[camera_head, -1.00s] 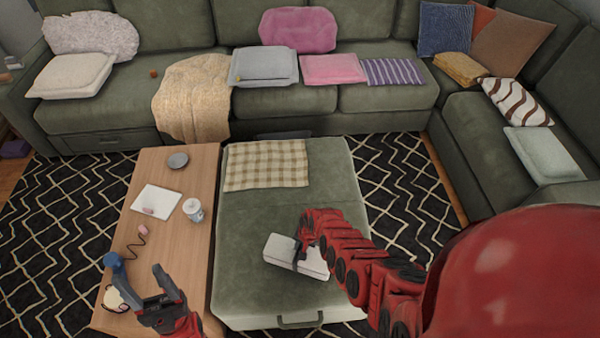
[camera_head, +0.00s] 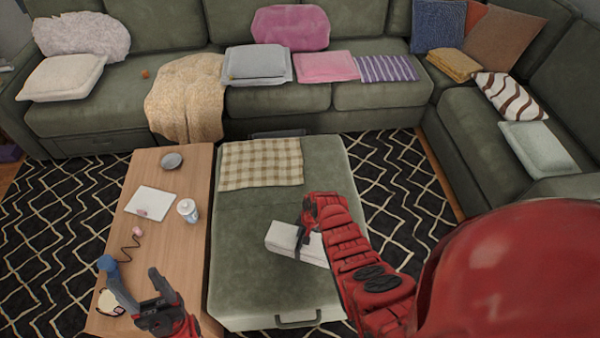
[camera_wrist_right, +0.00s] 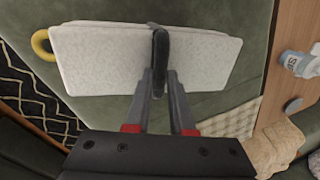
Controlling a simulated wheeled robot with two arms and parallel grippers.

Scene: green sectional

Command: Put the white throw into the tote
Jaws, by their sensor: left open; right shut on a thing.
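The white throw (camera_head: 290,241) is a folded, flat bundle over the green ottoman. My right gripper (camera_head: 306,222) is shut on it near its middle. The throw also fills the upper part of the right wrist view (camera_wrist_right: 100,58), with a dark fingertip (camera_wrist_right: 160,60) across its face. I cannot tell whether its underside touches the ottoman. My left gripper (camera_head: 140,288) is open and empty over the near end of the wooden table. I cannot make out a tote in these frames; a yellow ring (camera_wrist_right: 38,44) shows beside the throw in the wrist view.
The ottoman (camera_head: 245,275) carries a checked cloth (camera_head: 262,162) at its far end. The wooden table (camera_head: 180,240) holds a white canister (camera_head: 187,210), a white pad (camera_head: 150,198) and a small bowl (camera_head: 172,160). The patterned rug (camera_head: 60,220) is open at left.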

